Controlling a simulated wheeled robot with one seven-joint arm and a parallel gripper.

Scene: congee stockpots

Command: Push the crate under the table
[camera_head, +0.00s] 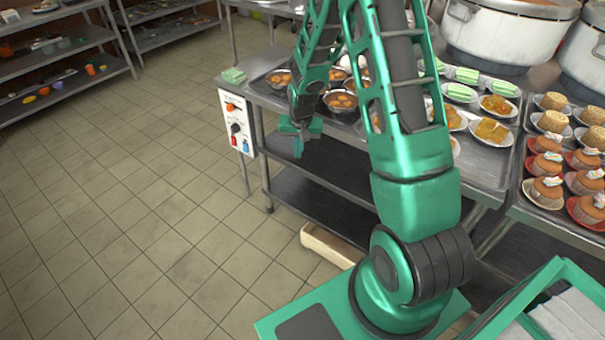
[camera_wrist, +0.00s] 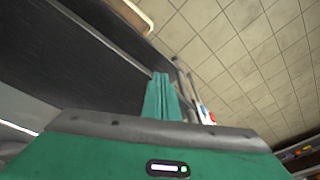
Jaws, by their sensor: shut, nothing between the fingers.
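The crate (camera_head: 328,246) is a low, pale beige box on the floor by the front of the steel table (camera_head: 490,165). Part of it lies below the table's dark lower shelf (camera_head: 320,205), and my arm hides its right end. A beige rim, likely the crate's (camera_wrist: 132,14), shows at the top of the wrist view. My gripper (camera_head: 298,150) hangs in front of the table's left end, apart from and above the crate. Its green fingers (camera_wrist: 162,97) are together and empty in the wrist view.
A white control box (camera_head: 237,122) with knobs hangs at the table's left end. Bowls, plates of food, cupcakes (camera_head: 548,188) and large pots (camera_head: 505,35) crowd the tabletop. The tiled floor (camera_head: 130,210) on the left is clear, with shelving (camera_head: 60,60) beyond.

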